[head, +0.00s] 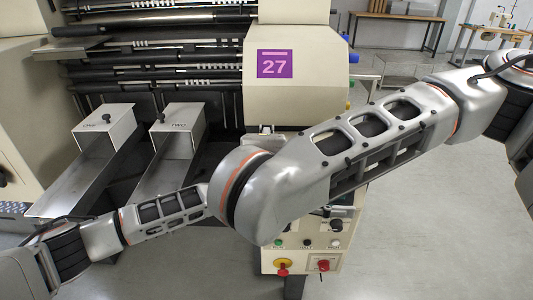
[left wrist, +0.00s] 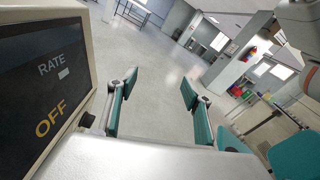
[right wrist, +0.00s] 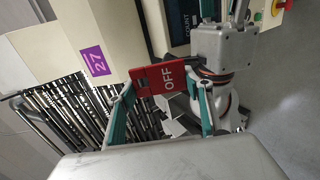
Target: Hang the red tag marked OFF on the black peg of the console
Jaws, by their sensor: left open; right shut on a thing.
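The red tag marked OFF (right wrist: 158,78) is held upright between the fingers of my right gripper (right wrist: 163,88), in the right wrist view. My left gripper (left wrist: 155,100) is open and empty in the left wrist view, beside a dark screen reading RATE and OFF (left wrist: 50,80). In the head view my arms cover much of the console, and neither gripper shows clearly.
The machine's cream housing carries a purple 27 sign (head: 274,65). Two metal chutes (head: 87,160) lie at left. A lower panel with knobs and a red button on yellow (head: 282,265) stands below my right arm. Open floor lies to the right.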

